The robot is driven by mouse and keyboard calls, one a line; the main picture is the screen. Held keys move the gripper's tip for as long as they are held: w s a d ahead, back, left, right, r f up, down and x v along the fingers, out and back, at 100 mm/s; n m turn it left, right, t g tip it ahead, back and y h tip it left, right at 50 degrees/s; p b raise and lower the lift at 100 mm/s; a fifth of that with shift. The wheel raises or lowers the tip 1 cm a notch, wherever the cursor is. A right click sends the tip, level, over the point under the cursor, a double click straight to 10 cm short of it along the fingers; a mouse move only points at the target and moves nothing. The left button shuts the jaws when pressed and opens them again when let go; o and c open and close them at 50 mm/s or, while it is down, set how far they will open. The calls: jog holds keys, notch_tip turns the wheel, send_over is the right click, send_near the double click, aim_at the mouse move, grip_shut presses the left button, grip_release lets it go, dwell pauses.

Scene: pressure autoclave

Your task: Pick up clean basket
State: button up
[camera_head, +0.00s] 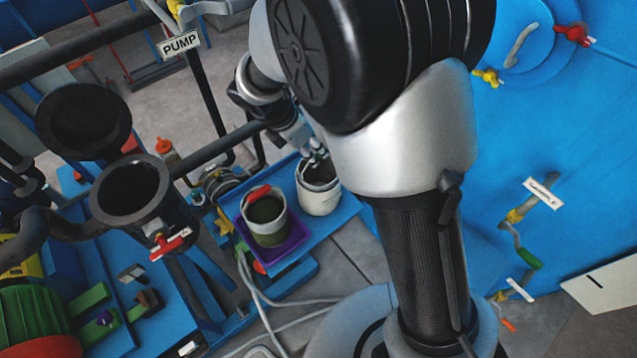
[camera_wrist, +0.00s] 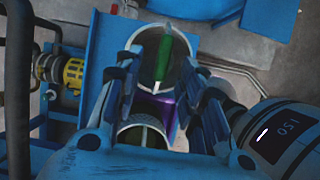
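Two round light-coloured baskets stand side by side on a blue platform. One basket (camera_head: 319,200) is on the right, below my gripper (camera_head: 312,150); its handle is hidden in the head view. The other, a red-handled basket (camera_head: 267,226), stands to its left on a purple tray (camera_head: 292,243). In the wrist view, a green-handled basket (camera_wrist: 151,66) shows between and beyond the fingertips of my gripper (camera_wrist: 160,70). Its green handle (camera_wrist: 164,62) has clear space on both sides. Another basket's rim (camera_wrist: 145,125) shows lower down. My gripper is open and empty; whether it touches the basket cannot be told.
Dark pipes and two open black cylinders (camera_head: 128,188) stand to the left, with a PUMP label (camera_head: 179,43) above. A large blue vessel (camera_head: 560,110) with valves is on the right. White cables (camera_head: 262,300) run over the floor. A yellow fitting (camera_wrist: 73,73) is left of the platform.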

aim_at(317, 155)
jog(key=shift+d+b+x, duration=0.15)
jog(key=shift+b+x, duration=0.3)
jog(key=shift+x, duration=1.1)
jog(key=shift+d+b+x, duration=0.1)
jog(key=shift+b+x, duration=0.35)
jog(key=shift+x, duration=1.1)
jog(key=shift+s+r, duration=0.1)
jog(key=shift+r, duration=0.1)
jog(key=shift+c, duration=0.2)
grip_shut()
